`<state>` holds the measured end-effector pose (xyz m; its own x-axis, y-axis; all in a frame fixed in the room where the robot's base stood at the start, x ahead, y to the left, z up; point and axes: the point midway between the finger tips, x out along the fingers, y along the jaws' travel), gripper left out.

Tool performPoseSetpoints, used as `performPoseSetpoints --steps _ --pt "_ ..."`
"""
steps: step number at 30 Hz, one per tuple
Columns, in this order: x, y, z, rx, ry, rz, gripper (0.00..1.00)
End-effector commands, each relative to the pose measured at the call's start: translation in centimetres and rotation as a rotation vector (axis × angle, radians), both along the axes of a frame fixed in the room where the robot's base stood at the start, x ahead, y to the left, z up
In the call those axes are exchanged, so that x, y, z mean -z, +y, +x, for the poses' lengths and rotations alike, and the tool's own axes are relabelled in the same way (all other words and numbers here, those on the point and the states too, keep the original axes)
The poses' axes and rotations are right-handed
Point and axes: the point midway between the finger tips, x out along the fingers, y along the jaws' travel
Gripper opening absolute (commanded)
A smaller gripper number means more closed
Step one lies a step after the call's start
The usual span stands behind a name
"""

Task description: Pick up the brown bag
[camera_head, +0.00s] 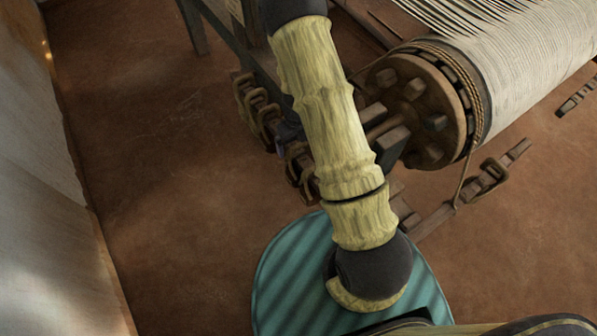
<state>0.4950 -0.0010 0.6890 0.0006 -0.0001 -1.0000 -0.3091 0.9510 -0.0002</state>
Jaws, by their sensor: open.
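I see no brown bag in the head view. My pale yellow, bamboo-like arm with dark joints runs up through the middle of the view and leaves it at the top edge. My gripper is outside the picture. The arm covers part of the loom and the floor behind it.
The loom's wooden roller end (415,108), wound with pale threads (530,60), stands at the upper right. Wooden chain-like links (258,108) hang left of my arm. A pale wall (45,190) runs along the left. The brown floor (160,170) between is clear.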

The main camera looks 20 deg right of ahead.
Motion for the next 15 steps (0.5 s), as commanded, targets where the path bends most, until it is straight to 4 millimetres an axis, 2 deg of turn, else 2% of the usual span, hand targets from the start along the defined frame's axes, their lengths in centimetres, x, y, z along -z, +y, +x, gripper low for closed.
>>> performPoseSetpoints --steps 5,12,15 --pt "1.5 0.0 -0.3 0.001 0.003 0.001 1.00" --pt "4.8 0.1 -0.5 0.001 0.002 0.000 1.00" --pt "5.2 0.1 -0.5 0.001 0.001 0.001 1.00"
